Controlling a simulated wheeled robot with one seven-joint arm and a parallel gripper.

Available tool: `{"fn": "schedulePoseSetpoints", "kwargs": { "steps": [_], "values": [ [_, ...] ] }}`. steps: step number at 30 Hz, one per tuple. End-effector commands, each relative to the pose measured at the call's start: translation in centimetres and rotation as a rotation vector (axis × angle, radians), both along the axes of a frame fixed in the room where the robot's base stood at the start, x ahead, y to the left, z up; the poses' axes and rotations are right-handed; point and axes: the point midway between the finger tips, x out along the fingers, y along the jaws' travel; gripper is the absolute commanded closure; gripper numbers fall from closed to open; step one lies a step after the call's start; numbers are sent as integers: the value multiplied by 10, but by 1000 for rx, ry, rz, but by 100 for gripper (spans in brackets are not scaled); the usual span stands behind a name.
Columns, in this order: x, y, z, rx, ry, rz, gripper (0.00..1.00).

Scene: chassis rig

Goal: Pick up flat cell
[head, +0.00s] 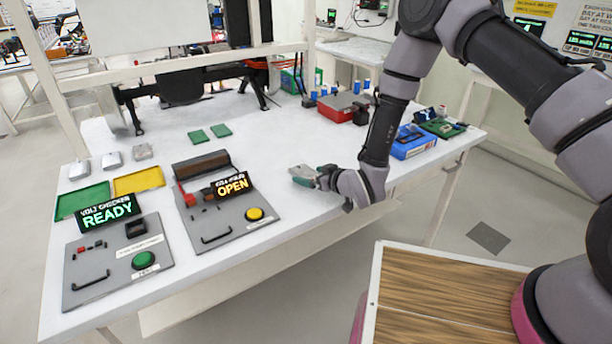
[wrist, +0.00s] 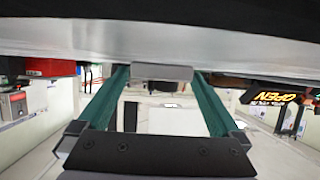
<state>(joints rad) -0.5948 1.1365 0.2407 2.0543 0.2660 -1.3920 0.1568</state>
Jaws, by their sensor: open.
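A small flat grey block (head: 301,171), which looks like the flat cell, is at my gripper's tips above or on the white table (head: 255,135). My gripper (head: 318,177) reaches in low from the right and is open. It also shows in the wrist view (wrist: 160,80).
Left of the gripper stand a fixture reading OPEN (head: 233,185) and a volt checker reading READY (head: 107,213). A blue box (head: 413,143) stands right of my forearm.

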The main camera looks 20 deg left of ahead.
Motion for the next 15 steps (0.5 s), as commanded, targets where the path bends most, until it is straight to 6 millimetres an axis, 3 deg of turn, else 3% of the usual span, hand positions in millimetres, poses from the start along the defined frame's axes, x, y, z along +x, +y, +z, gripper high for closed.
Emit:
{"fn": "schedulePoseSetpoints", "kwargs": {
  "steps": [7, 12, 14, 15],
  "values": [
    [1, 2, 0, 0, 0, 0, 0],
    [1, 1, 0, -1, -1, 0, 65],
    [1, 1, -1, -1, -1, 0, 88],
    [1, 1, 0, 0, -1, 0, 93]
  ]
}}
